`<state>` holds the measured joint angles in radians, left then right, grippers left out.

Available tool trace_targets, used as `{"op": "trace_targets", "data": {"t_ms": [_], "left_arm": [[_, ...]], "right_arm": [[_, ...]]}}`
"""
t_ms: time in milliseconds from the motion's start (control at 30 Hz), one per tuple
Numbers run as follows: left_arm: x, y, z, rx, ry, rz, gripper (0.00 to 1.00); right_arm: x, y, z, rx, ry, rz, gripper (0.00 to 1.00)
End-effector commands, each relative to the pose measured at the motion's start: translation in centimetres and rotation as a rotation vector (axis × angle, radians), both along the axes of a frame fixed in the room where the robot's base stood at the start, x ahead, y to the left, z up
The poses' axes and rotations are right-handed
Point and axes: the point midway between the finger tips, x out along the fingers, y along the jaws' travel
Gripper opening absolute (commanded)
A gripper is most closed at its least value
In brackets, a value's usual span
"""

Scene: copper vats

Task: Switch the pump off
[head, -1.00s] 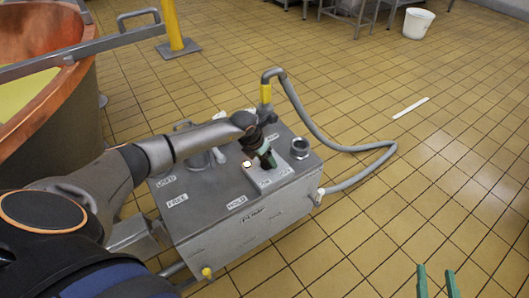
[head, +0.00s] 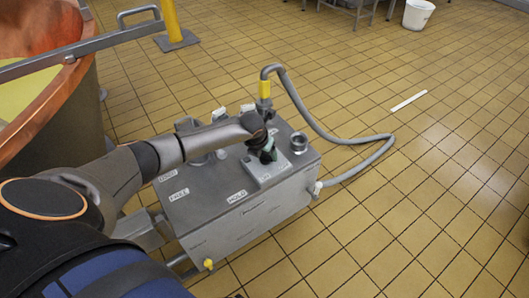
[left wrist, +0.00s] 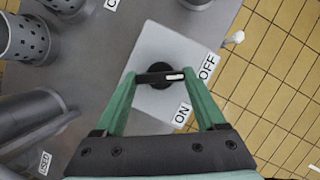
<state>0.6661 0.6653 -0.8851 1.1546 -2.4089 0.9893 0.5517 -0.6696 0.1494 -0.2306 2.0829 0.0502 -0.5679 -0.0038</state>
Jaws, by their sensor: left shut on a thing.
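The pump is a grey metal box (head: 225,220) on the tiled floor in the head view. In the left wrist view, a black rotary switch knob (left wrist: 156,82) with a white mark sits on a light plate (left wrist: 150,48). An OFF label (left wrist: 208,66) and an ON label (left wrist: 182,114) lie at its right. The white mark points right, nearer OFF than ON. My left gripper (head: 268,156) is over the plate in the head view, hiding the knob there. In the wrist view its green fingers (left wrist: 159,77) are shut on the knob's ends. My right gripper is out of view.
A grey hose (head: 335,145) rises from the box and loops right onto the floor. A metal port (head: 299,142) stands beside the switch. A copper vat (head: 45,95) is at the left, a yellow post (head: 171,20) behind.

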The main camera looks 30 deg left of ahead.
Motion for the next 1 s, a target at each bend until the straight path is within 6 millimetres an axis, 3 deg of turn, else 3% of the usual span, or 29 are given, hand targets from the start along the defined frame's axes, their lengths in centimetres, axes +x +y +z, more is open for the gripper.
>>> {"op": "trace_targets", "data": {"t_ms": [200, 233, 433, 767, 1000], "left_arm": [[0.0, 0.0, 0.0, -0.002, 0.0, 0.005, 0.17], [0.0, 0.0, 0.0, -0.002, 0.0, 0.005, 0.76], [0.0, 0.0, 0.0, -0.001, 0.0, 0.003, 0.98], [-0.1, 0.0, 0.4, -0.001, -0.001, 0.001, 1.0], [-1.2, -0.1, 3.5, 0.0, -0.002, 0.0, 1.0]], "right_arm": [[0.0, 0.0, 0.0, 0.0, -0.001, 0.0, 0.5], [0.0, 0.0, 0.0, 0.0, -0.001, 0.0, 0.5], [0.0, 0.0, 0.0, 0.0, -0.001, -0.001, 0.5], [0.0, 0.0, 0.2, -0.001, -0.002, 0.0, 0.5], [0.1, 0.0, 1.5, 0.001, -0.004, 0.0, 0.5]]}}
